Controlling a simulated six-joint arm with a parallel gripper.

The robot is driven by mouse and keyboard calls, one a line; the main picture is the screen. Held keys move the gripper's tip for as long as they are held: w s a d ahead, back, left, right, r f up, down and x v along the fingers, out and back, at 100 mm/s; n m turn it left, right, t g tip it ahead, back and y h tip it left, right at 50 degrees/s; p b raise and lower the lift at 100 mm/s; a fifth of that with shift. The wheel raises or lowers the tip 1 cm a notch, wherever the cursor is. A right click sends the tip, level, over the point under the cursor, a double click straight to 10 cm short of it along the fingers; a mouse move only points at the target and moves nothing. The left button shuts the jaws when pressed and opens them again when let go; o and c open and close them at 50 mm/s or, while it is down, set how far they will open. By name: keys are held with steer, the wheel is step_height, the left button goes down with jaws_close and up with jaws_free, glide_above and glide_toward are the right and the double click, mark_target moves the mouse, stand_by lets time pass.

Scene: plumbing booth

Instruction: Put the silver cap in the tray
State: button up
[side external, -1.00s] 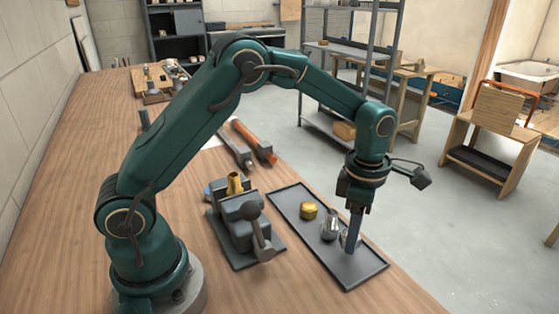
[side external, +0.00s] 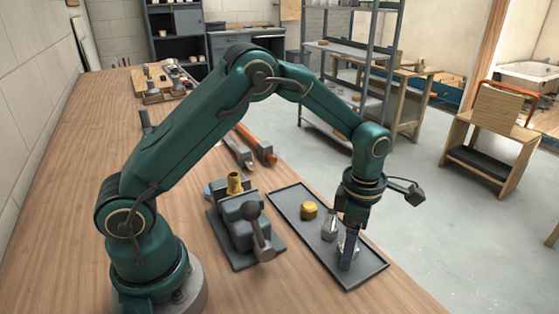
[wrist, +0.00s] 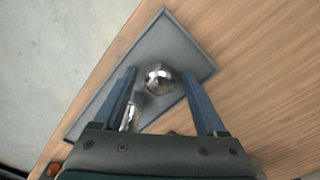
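The silver cap (wrist: 160,79) is a shiny rounded piece on the dark grey tray (wrist: 190,50), between my fingers in the wrist view. In the side view the tray (side external: 365,277) lies on the bench, and the cap (side external: 342,246) is partly hidden behind a finger. My gripper (wrist: 160,72) is open, with a gap on each side of the cap. In the side view my gripper (side external: 347,266) reaches down close to the tray floor. Whether the cap rests fully on the tray is hard to tell.
A silver fitting (side external: 329,226) stands in the tray beside my gripper, and shows near one finger in the wrist view (wrist: 130,117). A gold hex cap (side external: 309,211) is also in the tray. A grey vise (side external: 239,222) with a brass fitting (side external: 235,183) stands to the left.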

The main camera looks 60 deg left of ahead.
step_height(320, 180, up, 12)
steer(key=shift+r, duration=0.15)
stand_by(0.3)
